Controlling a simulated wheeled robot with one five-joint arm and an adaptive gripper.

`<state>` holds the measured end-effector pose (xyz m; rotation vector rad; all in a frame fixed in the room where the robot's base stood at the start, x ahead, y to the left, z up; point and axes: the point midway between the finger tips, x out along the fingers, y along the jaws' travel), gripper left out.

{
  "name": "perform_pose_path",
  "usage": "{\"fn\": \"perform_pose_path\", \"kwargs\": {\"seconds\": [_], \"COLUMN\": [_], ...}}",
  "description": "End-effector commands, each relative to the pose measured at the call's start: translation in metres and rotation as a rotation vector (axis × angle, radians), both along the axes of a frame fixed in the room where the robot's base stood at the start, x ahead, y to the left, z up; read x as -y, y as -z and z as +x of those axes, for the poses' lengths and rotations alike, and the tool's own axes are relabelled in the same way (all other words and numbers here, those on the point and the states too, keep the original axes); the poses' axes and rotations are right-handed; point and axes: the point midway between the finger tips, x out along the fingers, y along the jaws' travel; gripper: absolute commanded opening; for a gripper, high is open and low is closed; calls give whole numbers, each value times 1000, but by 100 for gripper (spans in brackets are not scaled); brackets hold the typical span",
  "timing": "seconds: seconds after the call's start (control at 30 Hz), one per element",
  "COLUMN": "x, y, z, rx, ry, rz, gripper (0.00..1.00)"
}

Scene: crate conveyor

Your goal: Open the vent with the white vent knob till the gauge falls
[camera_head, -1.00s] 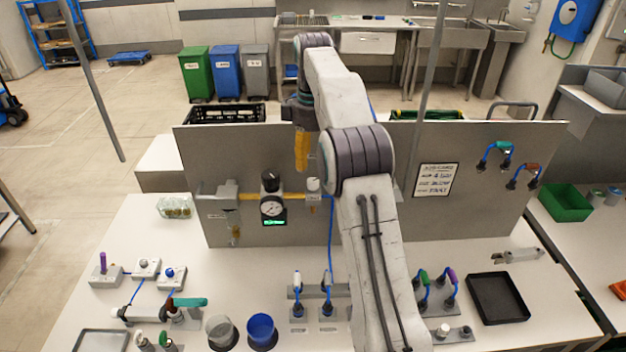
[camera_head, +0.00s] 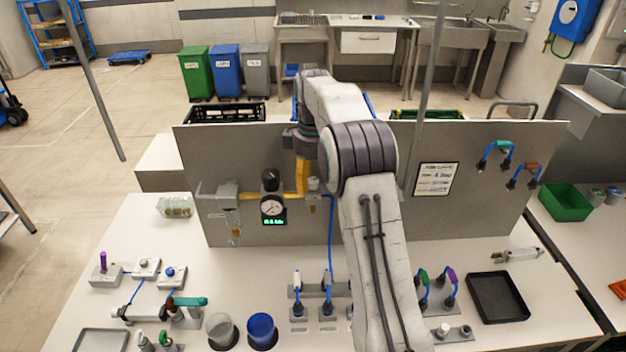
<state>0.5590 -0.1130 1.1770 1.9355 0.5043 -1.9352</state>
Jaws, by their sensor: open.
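The white vent knob (camera_head: 314,184) is on the air line on the grey upright panel, just right of the gauge. The round gauge (camera_head: 272,207) has a white dial and a small green-lit display below it; I cannot read its value. My gripper (camera_head: 304,190) hangs from the arm with its yellow fingers pointing down, open. The fingers are just left of the knob in the picture and cover part of the air line. I cannot tell whether they touch the knob or stand in front of it.
A black knob (camera_head: 270,180) stands above the gauge, left of my gripper. A clear-bowled unit (camera_head: 220,205) is farther left on the panel (camera_head: 440,215). A blue hose runs down from the vent. Fittings, cups and a black tray (camera_head: 498,297) stand on the white bench.

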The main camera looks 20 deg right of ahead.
Motion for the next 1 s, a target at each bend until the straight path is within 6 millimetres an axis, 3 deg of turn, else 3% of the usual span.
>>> {"fn": "perform_pose_path", "kwargs": {"seconds": [0.27,0.87,1.0], "x": [0,0,0], "y": [1,0,1], "z": [0,0,0], "rx": [0,0,0], "ry": [0,0,1], "rz": [0,0,0], "gripper": [56,2,0]}}
